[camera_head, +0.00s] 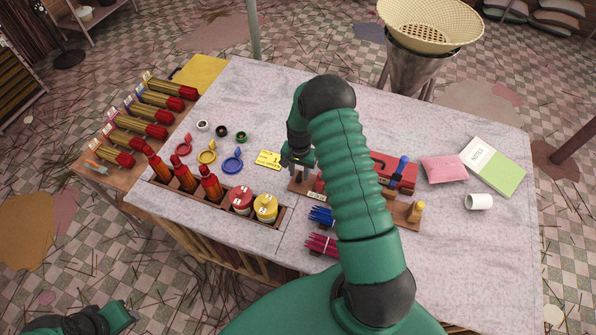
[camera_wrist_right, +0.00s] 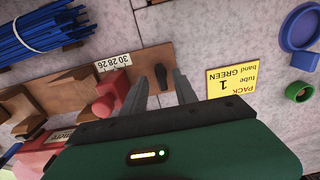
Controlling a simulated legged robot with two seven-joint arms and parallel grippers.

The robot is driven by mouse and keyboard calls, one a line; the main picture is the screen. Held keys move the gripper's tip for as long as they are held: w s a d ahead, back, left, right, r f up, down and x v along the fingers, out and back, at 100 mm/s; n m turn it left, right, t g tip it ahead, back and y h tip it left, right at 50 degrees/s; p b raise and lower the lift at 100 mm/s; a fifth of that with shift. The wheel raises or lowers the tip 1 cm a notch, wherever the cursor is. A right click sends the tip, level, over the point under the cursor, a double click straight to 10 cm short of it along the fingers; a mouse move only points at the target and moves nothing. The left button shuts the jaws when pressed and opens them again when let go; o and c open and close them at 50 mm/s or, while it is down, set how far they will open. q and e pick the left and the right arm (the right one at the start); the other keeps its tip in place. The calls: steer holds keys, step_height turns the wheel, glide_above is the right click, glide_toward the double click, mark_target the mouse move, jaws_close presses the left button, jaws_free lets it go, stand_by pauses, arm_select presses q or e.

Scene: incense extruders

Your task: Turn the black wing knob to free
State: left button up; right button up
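The black wing knob (camera_wrist_right: 161,76) sits on a brown wooden board (camera_wrist_right: 150,60) in the right wrist view, its long side running roughly along my fingers. My right gripper (camera_wrist_right: 161,86) is open, with one finger on each side of the knob and a gap to each. I cannot tell the fingertips' height above the board. In the head view my right gripper (camera_head: 297,160) hangs over the left end of the board, and the knob is hidden there. Part of my left arm shows at the lower left; its fingers are not clear.
A scale strip (camera_wrist_right: 113,62) and a red block (camera_wrist_right: 110,92) are beside the knob. A yellow card (camera_wrist_right: 233,81) lies to the right. Blue sticks (camera_wrist_right: 40,32) and a red extruder (camera_head: 398,168) are close by.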

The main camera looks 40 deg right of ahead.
steer(key=shift+d+f, duration=0.3)
steer(key=shift+f, duration=0.2)
steer(key=shift+w+d+f, duration=0.25)
steer(key=shift+d+f, duration=0.05)
steer(key=shift+f, duration=0.1)
steer(key=shift+a, duration=0.1)
steer(key=shift+a+r, duration=0.25)
steer(key=shift+a, duration=0.3)
steer(key=c, duration=0.4)
steer(key=shift+a+r, duration=0.15)
jaws_close()
steer(key=shift+s+d, duration=0.1)
steer(key=shift+d, duration=0.2)
arm_select(q)
steer(key=shift+s+d+r, duration=0.1)
steer(key=shift+d+r, duration=0.05)
steer(key=shift+d, duration=0.15)
steer(key=shift+a, duration=0.1)
